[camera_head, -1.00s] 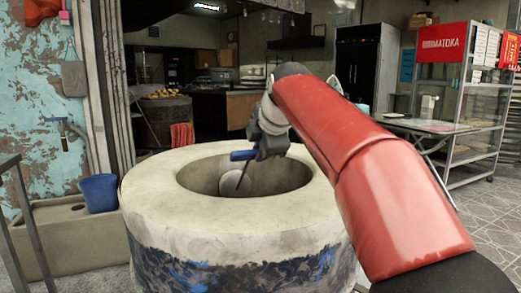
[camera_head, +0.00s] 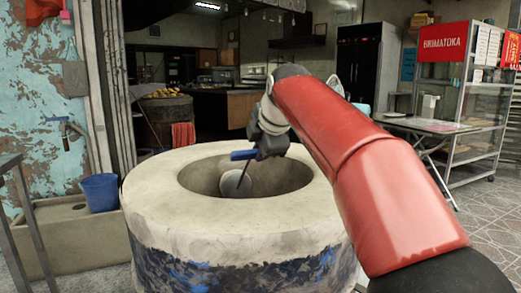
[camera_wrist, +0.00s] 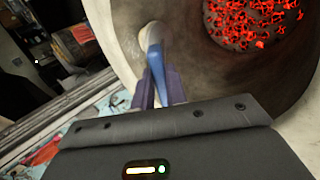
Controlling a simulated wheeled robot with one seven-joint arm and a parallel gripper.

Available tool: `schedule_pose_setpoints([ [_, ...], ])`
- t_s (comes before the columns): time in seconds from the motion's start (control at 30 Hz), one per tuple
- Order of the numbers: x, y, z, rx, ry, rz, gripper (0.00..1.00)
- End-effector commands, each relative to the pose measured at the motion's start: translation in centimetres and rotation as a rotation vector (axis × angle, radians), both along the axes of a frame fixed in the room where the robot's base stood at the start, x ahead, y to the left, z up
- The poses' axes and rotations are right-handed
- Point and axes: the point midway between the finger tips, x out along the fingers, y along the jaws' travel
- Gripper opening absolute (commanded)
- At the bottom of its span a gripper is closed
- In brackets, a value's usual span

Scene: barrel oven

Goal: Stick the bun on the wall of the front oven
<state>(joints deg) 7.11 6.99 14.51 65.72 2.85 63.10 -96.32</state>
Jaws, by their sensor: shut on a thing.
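The front oven (camera_head: 150,198) is a round, pale clay barrel with a wide top opening, and its grey inner wall also shows in the wrist view (camera_wrist: 190,70). My gripper (camera_head: 264,150) is over the opening, shut on a blue-handled tool (camera_head: 243,155). A thin rod hangs down from the tool. A pale round disc (camera_head: 236,184) is at its lower end inside the opening, close to the inner wall. I cannot tell whether this disc is the bun or the tool's head, or whether it touches the wall. In the wrist view the fingers (camera_wrist: 158,84) grip the blue handle (camera_wrist: 157,66).
Glowing red coals (camera_wrist: 255,18) lie at the oven's bottom. A blue bucket (camera_head: 99,192) stands on a ledge at left. A second barrel (camera_head: 165,118) with buns on top is behind. A table (camera_head: 425,124) and glass cabinet stand at right.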

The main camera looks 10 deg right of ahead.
Motion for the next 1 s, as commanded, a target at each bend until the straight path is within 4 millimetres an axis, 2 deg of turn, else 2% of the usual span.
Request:
schedule_pose_setpoints([
  [1.0, -3.6, -0.8, 0.0, 0.0, -0.002, -0.001, 0.0],
])
